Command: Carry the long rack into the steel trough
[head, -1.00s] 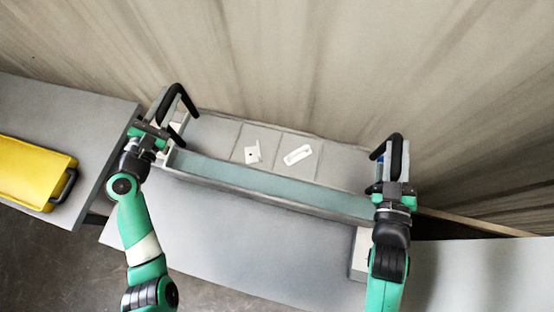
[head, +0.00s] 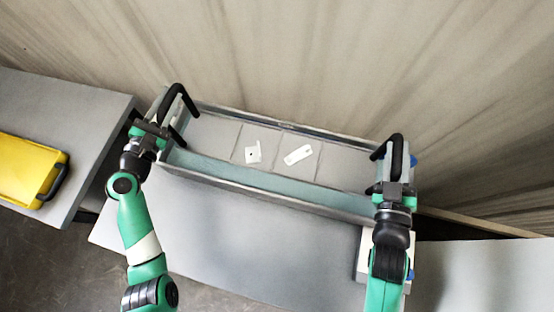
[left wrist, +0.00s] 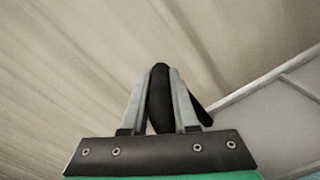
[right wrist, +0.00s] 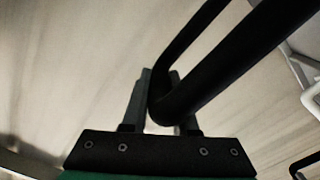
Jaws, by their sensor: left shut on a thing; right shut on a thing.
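The long rack (head: 345,173) is a grey tray with several sections and a black arched handle at each end. Two small white parts (head: 253,152) (head: 298,155) lie on its floor. My left gripper (head: 152,129) is shut on its left handle (left wrist: 160,98). My right gripper (head: 392,188) is shut on its right handle (right wrist: 205,82). The steel trough (head: 265,193) appears around and below the rack, its rim along the front and back, with a teal strip showing at the front. I cannot tell how deep the rack sits; its underside is hidden.
A yellow bin (head: 25,170) with a dark handle sits on a grey table (head: 85,110) at the left. A white box (head: 368,262) stands by my right arm. The grey surface in front (head: 240,235) is clear. A wall-like backdrop rises behind.

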